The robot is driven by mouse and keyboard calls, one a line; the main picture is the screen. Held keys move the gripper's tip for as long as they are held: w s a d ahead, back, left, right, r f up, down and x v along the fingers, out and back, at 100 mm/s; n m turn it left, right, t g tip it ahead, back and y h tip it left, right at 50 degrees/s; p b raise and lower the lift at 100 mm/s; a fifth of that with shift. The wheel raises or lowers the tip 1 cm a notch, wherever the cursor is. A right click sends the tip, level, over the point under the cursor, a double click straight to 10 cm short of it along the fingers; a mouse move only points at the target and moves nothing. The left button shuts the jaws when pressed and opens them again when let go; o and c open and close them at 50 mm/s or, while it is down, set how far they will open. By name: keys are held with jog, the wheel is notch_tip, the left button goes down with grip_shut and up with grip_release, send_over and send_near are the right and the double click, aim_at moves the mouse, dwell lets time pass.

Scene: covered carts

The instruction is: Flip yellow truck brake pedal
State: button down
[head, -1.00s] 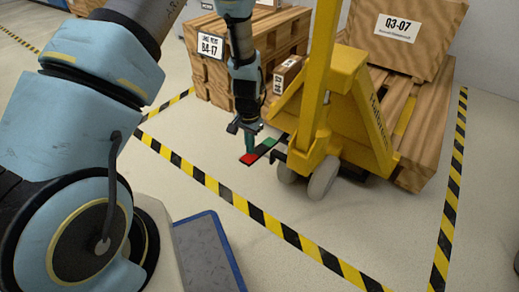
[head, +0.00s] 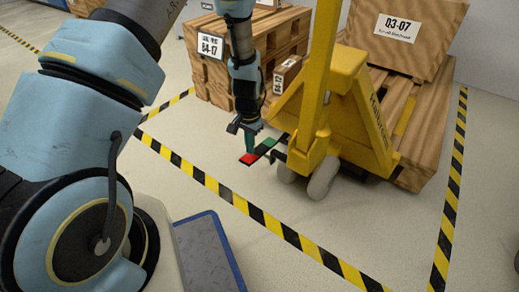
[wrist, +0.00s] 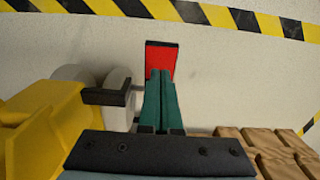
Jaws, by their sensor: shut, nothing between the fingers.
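The yellow pallet truck (head: 350,105) stands right of my gripper. Its brake pedal is a flat bar with a red end (head: 248,159) and a green end (head: 269,143), low beside the wheels. My gripper (head: 250,151) points down over the pedal, with its fingers close together. In the wrist view the shut green fingertips (wrist: 160,75) overlap the lower part of the red pedal end (wrist: 161,57). The green end is hidden there. I cannot tell whether the tips touch the pedal.
Grey wheels (head: 323,178) sit right of the pedal. Wooden crates (head: 285,40) stand behind, and a loaded pallet (head: 425,135) stands to the right. Black-and-yellow floor tape (head: 240,204) runs in front. The floor left of the pedal is clear.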

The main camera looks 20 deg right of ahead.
jog(key=shift+f+b, duration=0.55)
jog(key=shift+f, duration=0.6)
dwell(0.8)
jog(key=shift+r, duration=0.1)
notch_tip(320, 180, up, 7)
jog(key=p, duration=0.6)
dwell(0.5)
